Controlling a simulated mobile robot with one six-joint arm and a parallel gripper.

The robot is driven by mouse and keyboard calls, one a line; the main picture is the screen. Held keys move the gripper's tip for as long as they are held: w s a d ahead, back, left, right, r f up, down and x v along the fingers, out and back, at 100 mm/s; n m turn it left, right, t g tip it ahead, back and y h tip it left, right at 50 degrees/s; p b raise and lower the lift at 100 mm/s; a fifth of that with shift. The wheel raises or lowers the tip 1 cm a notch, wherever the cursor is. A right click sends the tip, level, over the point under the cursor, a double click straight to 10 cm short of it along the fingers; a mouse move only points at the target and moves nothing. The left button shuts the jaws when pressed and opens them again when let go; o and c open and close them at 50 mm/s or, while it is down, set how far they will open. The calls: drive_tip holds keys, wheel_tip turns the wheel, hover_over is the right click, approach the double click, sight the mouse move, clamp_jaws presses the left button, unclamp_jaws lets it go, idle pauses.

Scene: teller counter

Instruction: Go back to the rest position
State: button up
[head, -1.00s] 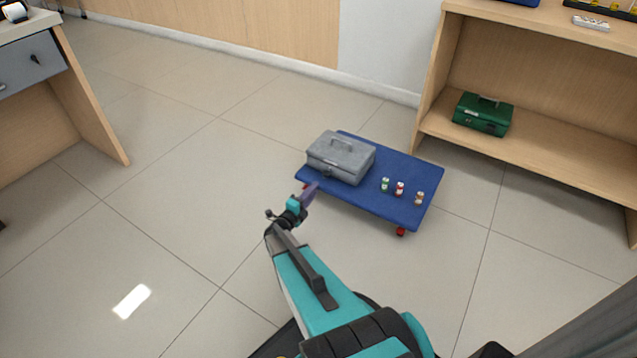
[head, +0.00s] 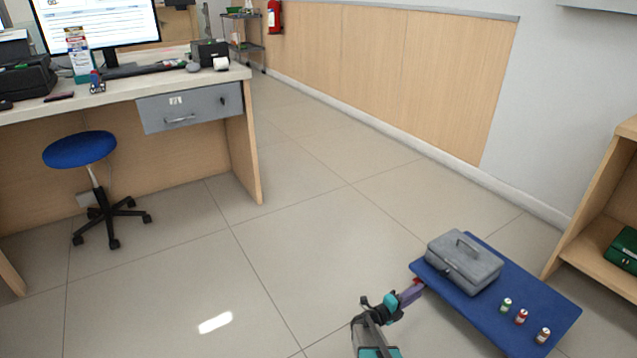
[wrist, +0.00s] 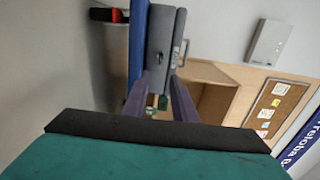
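My gripper (head: 411,293) shows in the head view at the near left corner of the blue cart (head: 548,302). In the wrist view its two purple fingers (wrist: 158,98) stand apart with nothing held between them. A grey cash box (head: 466,262) with a handle sits on the left end of the cart, just beyond my gripper. In the wrist view the cash box (wrist: 163,40) and the blue cart edge (wrist: 139,45) appear sideways ahead of the fingers. Whether my gripper touches the cart, I cannot tell.
Three small cans (head: 521,317) stand on the cart. A wooden shelf (head: 590,225) with a green box (head: 624,250) is at right. A desk (head: 244,150) with a grey drawer (head: 190,107) and a blue stool (head: 80,149) are at left. The middle floor is clear.

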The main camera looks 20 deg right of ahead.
drive_tip(key=w+a+r+n+t+y+p, duration=0.2)
drive_tip(key=w+a+r+n+t+p, duration=0.1)
drive_tip(key=a+r+p, duration=0.5)
drive_tip(key=w+a+r+n+t+y+p, duration=0.25)
drive_tip(key=a+r+p, duration=0.35)
drive_tip(key=r+p, duration=0.4)
drive_tip(key=w+a+r+n+t+y+p, duration=0.1)
drive_tip(key=a+n+y+p, duration=0.45)
drive_tip(key=a, duration=0.45)
drive_tip(key=w+a+r+n+t+y+p, duration=0.15)
drive_tip(key=a+n+y+p, duration=0.25)
drive_tip(key=a+n+p, duration=0.4)
drive_tip(key=s+a+f+n+g+y+p, duration=0.1)
drive_tip(key=s+a+n+g+y, duration=0.1)
drive_tip(key=s+a+n+g, duration=0.35)
drive_tip(key=s+a+f+n+g+y+p, duration=0.1)
drive_tip(key=s+a+n+g+y+p, duration=0.15)
drive_tip(key=s+a, duration=0.6)
drive_tip(key=s+d+r+n+g, duration=0.1)
drive_tip(key=s+n+g, duration=0.1)
drive_tip(key=s, duration=0.6)
drive_tip(key=s+d+n+g, duration=0.2)
drive_tip(key=s+g, duration=0.2)
drive_tip(key=s, duration=0.4)
drive_tip(key=s+d+r+n+g+h, duration=0.1)
drive_tip(key=s+d+n+g, duration=0.1)
drive_tip(key=s, duration=0.7)
drive_tip(key=shift+r+g+b, duration=0.3)
drive_tip(key=shift+g+b, duration=0.1)
drive_tip(key=shift+g, duration=0.5)
